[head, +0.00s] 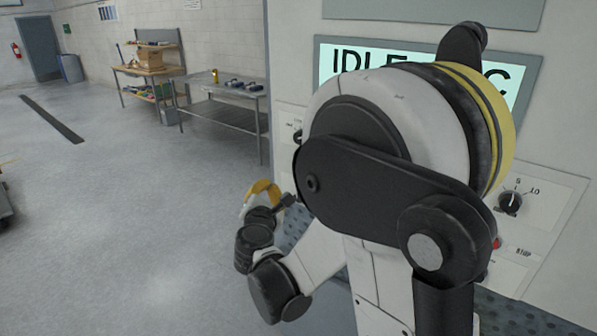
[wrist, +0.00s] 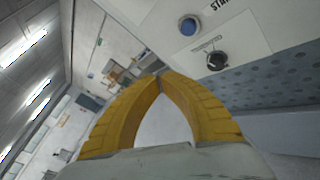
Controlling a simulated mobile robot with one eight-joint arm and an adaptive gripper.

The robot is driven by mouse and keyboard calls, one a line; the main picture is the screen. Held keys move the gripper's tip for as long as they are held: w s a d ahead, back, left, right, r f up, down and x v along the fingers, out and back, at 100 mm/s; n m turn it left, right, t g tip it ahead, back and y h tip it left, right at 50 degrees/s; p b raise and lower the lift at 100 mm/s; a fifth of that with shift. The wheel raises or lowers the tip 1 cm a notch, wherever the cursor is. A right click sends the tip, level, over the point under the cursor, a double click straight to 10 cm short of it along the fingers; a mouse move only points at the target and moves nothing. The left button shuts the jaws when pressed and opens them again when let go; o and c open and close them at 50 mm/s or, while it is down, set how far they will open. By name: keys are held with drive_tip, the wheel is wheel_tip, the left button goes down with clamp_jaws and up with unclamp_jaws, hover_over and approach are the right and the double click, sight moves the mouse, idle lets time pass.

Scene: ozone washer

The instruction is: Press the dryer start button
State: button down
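In the wrist view, a round blue button (wrist: 188,25) sits on the pale machine panel, beside a partly cut-off label that seems to read START (wrist: 222,4). My gripper's yellow fingers (wrist: 161,76) meet at their tips, with nothing between them. The tips lie below and left of the blue button in that view and look apart from the panel. In the head view, my gripper (head: 262,188) is at the left edge of the machine, left of my large arm joint. My arm hides much of the panel there, and I cannot see the blue button in that view.
A black knob (wrist: 216,60) is near the blue button. In the head view, a display (head: 334,62) reads IDLE, partly covered. A dial (head: 510,203) and a red button (head: 497,243) labelled STOP are at right. A metal table (head: 225,117) stands behind; the left floor is open.

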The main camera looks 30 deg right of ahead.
drive_tip(key=shift+w+d, duration=0.5)
drive_tip(key=shift+d, duration=0.85)
drive_tip(key=shift+w+d, duration=0.45)
drive_tip(key=shift+d, duration=0.85)
drive_tip(key=shift+w+d, duration=0.5)
drive_tip(key=shift+d, duration=0.85)
drive_tip(key=shift+d, duration=0.15)
drive_tip(key=shift+w+d, duration=0.15)
drive_tip(key=shift+d, duration=0.05)
drive_tip(key=shift+w+d, duration=0.15)
drive_tip(key=shift+d, duration=0.35)
drive_tip(key=shift+a, duration=0.2)
drive_tip(key=shift+s+a+b, duration=0.35)
drive_tip(key=shift+a+b, duration=0.05)
drive_tip(key=shift+a, duration=0.3)
drive_tip(key=shift+s+a, duration=0.3)
drive_tip(key=shift+a, duration=0.5)
drive_tip(key=shift+s+a, duration=0.25)
drive_tip(key=shift+a, duration=0.5)
drive_tip(key=shift+s+a, duration=0.3)
drive_tip(key=shift+a, duration=0.5)
